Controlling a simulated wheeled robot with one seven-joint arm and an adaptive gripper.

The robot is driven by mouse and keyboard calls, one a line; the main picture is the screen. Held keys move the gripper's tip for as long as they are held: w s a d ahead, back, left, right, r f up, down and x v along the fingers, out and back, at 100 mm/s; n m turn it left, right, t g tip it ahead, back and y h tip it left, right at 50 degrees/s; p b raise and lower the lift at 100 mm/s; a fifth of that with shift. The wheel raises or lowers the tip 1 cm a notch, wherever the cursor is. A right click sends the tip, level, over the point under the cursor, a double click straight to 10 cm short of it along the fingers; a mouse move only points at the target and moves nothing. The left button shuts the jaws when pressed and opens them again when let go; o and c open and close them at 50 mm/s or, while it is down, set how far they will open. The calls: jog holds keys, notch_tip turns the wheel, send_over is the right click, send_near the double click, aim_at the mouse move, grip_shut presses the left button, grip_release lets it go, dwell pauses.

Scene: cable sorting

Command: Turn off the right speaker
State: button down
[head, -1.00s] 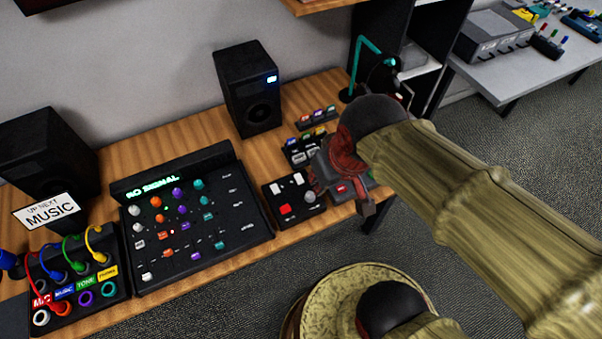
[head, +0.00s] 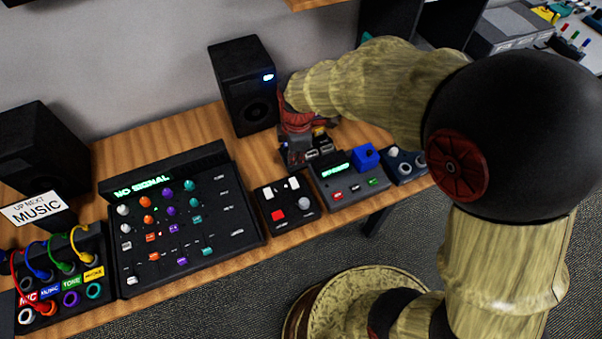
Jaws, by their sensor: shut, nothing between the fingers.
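The right speaker (head: 241,88) is a black box standing at the back of the wooden desk, with a lit blue-white light (head: 268,77) on the upper right of its front. My gripper (head: 293,160) is in front of and to the right of this speaker, pointing down over the desk, apart from the light. Its fingers are shut and hold nothing; their tips are small and dark in the picture. The left speaker (head: 38,150) is a black box at the left edge, with no lit light visible.
A mixer (head: 215,235) reading "NO SIGNAL" is left of my gripper. A small switch box (head: 289,205) and a box with a green display (head: 345,183) stand close below it. A patch box with coloured cables (head: 65,275) and an "UP NEXT MUSIC" sign (head: 38,208) are at left.

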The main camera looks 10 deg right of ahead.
aim_at(293, 181)
jog(key=shift+w+n, duration=0.1)
jog(key=shift+n, duration=1)
jog(key=shift+a, duration=0.1)
jog(key=f+b, duration=0.1)
jog(key=f, duration=0.3)
jog(key=w+f+b, duration=0.1)
jog(key=f+b, duration=0.1)
jog(key=f, duration=0.2)
jog(key=f+b, duration=0.2)
jog(key=f, duration=0.3)
jog(key=shift+w+a, duration=0.2)
jog(key=shift+w, duration=0.05)
jog(key=shift+w+f, duration=0.1)
jog(key=shift+f, duration=0.35)
